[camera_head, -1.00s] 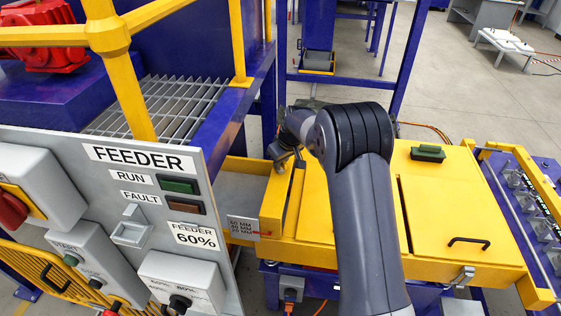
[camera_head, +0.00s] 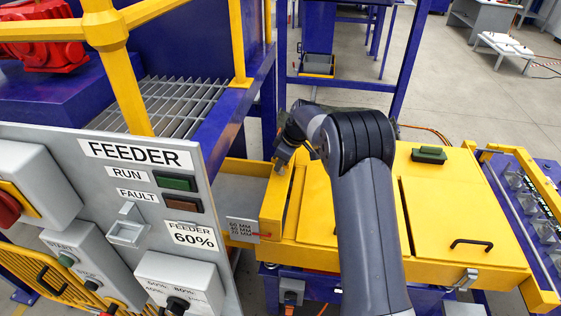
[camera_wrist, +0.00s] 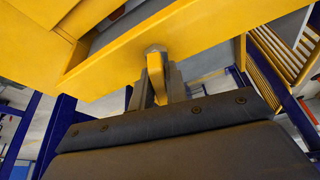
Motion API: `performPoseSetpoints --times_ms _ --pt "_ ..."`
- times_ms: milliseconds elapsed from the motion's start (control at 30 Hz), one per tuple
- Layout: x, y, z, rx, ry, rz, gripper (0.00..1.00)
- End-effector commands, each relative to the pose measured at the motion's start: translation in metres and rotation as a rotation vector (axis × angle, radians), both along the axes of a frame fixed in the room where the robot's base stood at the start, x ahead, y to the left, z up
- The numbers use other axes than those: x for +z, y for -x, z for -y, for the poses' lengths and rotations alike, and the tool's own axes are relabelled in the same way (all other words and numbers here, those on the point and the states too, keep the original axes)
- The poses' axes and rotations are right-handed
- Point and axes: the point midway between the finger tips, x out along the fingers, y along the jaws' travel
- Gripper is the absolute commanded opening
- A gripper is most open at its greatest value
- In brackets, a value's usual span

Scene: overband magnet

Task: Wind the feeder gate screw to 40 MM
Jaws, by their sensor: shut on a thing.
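The feeder gate screw's yellow handle (camera_wrist: 155,75) sticks out of a yellow beam in the wrist view, with a nut-like piece at its root. My gripper (camera_wrist: 158,88) is shut on this handle, one grey finger on each side. In the head view my gripper (camera_head: 281,160) is at the top of the yellow gate box, and the handle is hidden there. A grey scale plate (camera_head: 242,229) reads 60, 40 and 20 MM from top to bottom. A small red pointer (camera_head: 262,235) is at its right, near the lower marks; its exact reading is too small to tell.
The grey feeder panel (camera_head: 117,190) stands at the left, with lamps, a 60% label and knobs. A yellow post and rail (camera_head: 125,80) rise behind it. Yellow covers (camera_head: 455,215) with a black handle lie right of my arm.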

Motion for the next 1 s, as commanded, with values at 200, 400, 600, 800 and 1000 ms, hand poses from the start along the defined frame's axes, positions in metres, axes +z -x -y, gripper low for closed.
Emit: performPoseSetpoints --times_ms 200,400,600,800,1000 --pt "0.0001 -0.0002 0.0001 0.012 0.001 0.001 0.0" --pt "-0.0001 -0.0007 0.0003 0.063 0.001 0.002 0.0" --pt "0.001 -0.0008 -0.0001 0.289 0.0 0.0 0.0" --pt "0.0006 -0.0004 -0.0003 0.425 -0.001 0.001 0.0" --pt "0.0001 0.0 -0.0003 0.431 0.0 0.001 0.0"
